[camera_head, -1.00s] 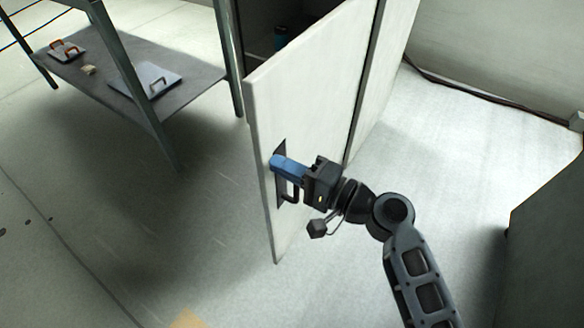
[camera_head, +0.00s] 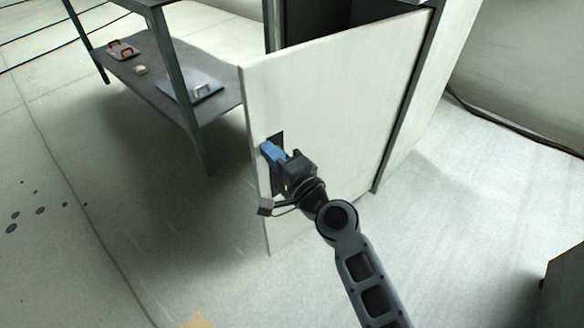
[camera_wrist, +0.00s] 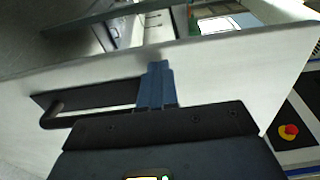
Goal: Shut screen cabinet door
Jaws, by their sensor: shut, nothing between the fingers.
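The white cabinet door (camera_head: 330,100) stands open, hinged at its right edge to the cabinet (camera_head: 433,85). Its dark handle plate is near the free left edge, mostly behind my gripper in the head view. In the wrist view the dark bar handle (camera_wrist: 75,118) shows to the left of my fingers, on the door face (camera_wrist: 215,78). My gripper (camera_head: 268,150) has its blue fingers shut and empty. They are at the door's outer face by the handle plate; the wrist view shows the fingers (camera_wrist: 156,85) beside the handle, not around it. Contact with the door cannot be told.
A grey table (camera_head: 180,75) with a lower shelf holding several small items stands behind the door at left. A dark cabinet edge (camera_head: 565,285) is at lower right. A cable lies on the floor at right. In the wrist view a red knob (camera_wrist: 289,131) shows at right.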

